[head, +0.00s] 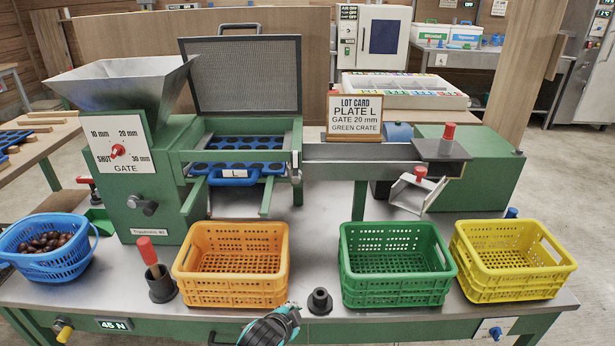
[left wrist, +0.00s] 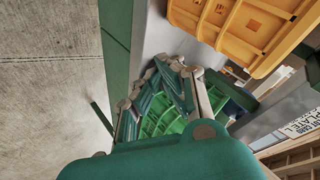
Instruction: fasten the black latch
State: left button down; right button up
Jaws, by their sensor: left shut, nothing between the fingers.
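The mesh lid (head: 246,75) of the green machine stands raised behind the sieve bed. A blue plate marked L (head: 236,173) sits in the bed, with its front edge sticking out. My left gripper (head: 291,312) is low at the bench's front edge, between the orange and green crates and well away from the machine. It is shut and empty; its fingers (left wrist: 168,64) show in the left wrist view. My right gripper is not in view.
An orange crate (head: 230,298), green crate (head: 398,298) and yellow crate (head: 515,294) line the bench front. A black socket (head: 320,302) stands between the first two. A red-handled tool (head: 147,252) stands in a holder. A blue basket (head: 45,266) of chestnuts is far left.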

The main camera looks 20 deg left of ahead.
aim_at(296, 168)
pick_arm(q)
jog(key=w+r+m+t, duration=0.2)
jog(key=w+r, duration=0.3)
jog(key=r, duration=0.4)
jog(key=w+a+r+m+t+b, duration=0.1)
jog(key=w+r+m+t, duration=0.2)
jog(key=r, duration=0.7)
jog(key=w+a+r+m+t+b, duration=0.1)
jog(key=w+r+m+t, duration=0.2)
jog(key=w+r, duration=0.5)
jog(key=shift+r+m, duration=0.3)
jog(key=shift+r, duration=0.35)
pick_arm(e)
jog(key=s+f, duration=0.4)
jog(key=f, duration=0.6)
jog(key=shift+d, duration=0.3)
pick_arm(q)
jog(key=w+a, duration=0.4)
jog(key=w, duration=0.4)
jog(key=shift+w+a+b, duration=0.15)
jog(key=shift+w+b, duration=0.05)
jog(key=shift+b, duration=0.2)
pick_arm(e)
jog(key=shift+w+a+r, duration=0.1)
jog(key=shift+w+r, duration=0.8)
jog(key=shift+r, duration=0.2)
